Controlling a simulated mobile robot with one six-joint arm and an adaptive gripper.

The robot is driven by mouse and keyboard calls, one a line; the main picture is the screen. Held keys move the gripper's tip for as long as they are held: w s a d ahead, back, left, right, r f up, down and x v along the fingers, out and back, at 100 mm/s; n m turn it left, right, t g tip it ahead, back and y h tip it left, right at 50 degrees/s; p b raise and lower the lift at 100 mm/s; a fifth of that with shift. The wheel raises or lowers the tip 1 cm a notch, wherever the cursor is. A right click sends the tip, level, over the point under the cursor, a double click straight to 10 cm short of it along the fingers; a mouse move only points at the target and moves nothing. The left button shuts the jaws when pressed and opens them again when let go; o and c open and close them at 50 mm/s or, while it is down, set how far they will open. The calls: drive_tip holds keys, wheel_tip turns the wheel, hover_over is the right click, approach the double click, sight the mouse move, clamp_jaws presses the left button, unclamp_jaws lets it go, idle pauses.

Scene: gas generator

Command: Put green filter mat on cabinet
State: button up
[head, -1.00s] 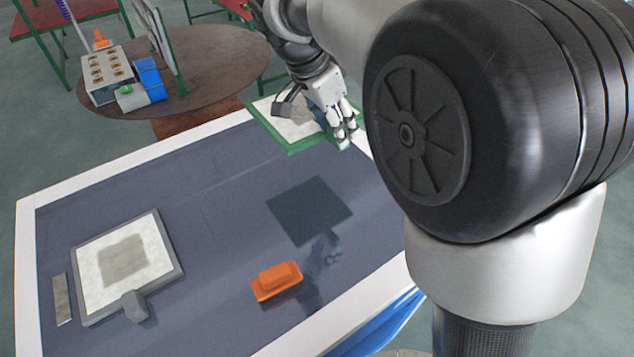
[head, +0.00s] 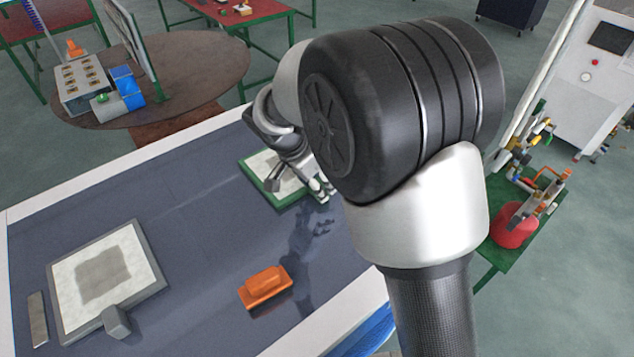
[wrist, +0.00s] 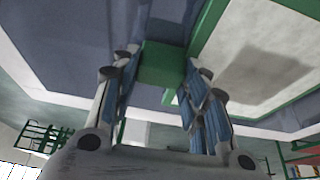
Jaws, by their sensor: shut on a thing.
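The green filter mat (head: 262,167) has a pale middle and a green frame. It lies flat at or just above the far right part of the dark top of the cabinet (head: 185,225); I cannot tell whether it touches. My gripper (head: 322,190) is shut on the mat's green tab, which shows between the fingers in the wrist view (wrist: 163,62). The arm hides the mat's right part in the head view. The mat's pale face also shows at upper right in the wrist view.
A grey-framed filter mat (head: 103,277) with a grey tab lies at the left of the top, beside a thin metal strip (head: 38,318). An orange block (head: 266,285) lies nearer the front. Bare surface separates them. A round brown table (head: 205,65) stands behind.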

drive_tip(key=shift+f, duration=0.1)
drive_tip(key=o, duration=1.2)
drive_tip(key=shift+o, duration=0.2)
